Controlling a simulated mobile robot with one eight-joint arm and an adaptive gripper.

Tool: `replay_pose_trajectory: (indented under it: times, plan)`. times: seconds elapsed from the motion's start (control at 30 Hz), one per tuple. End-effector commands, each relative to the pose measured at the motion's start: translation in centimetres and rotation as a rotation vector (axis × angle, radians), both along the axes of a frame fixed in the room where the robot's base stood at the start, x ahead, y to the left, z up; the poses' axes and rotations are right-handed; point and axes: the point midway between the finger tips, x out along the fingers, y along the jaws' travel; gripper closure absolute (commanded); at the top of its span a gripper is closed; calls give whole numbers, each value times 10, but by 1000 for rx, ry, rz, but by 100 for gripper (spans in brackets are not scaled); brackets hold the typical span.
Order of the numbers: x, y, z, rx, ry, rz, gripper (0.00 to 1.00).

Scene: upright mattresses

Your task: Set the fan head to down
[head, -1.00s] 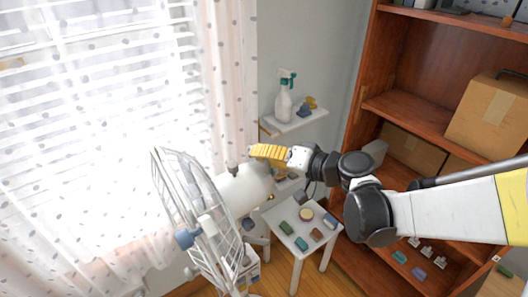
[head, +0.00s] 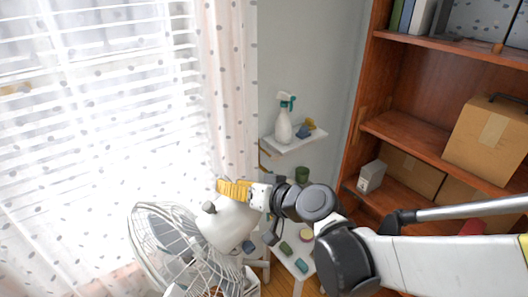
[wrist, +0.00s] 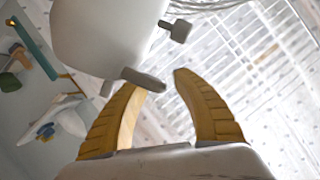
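The white fan has a wire cage (head: 165,250) and a rounded motor housing (head: 228,228) at the lower middle of the head view. The cage sits lower left of the housing, and the head looks tilted. A grey knob (head: 209,207) sticks up from the housing. My gripper (head: 222,187) lies just above the housing, close to this knob. In the wrist view the housing (wrist: 105,35) fills the upper left. My yellow fingers (wrist: 166,82) are apart, with a grey knob (wrist: 143,79) near the left fingertip. I cannot tell whether they touch.
A wall shelf (head: 295,140) holds a spray bottle (head: 284,120). A small white table with blocks stands below, partly hidden by my arm. A wooden bookcase (head: 365,120) with a cardboard box (head: 490,140) is on the right. A window with blinds (head: 100,110) and dotted curtains is on the left.

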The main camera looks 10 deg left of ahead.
Motion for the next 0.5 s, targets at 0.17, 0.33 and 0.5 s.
replay_pose_trajectory:
  times: [0.17, 0.33, 0.5]
  plan:
    - [-1, -4, 2, 1, 0, -2, 66]
    - [-13, -25, 10, 0, 0, -4, 66]
    - [-29, -58, 24, 1, 1, -4, 66]
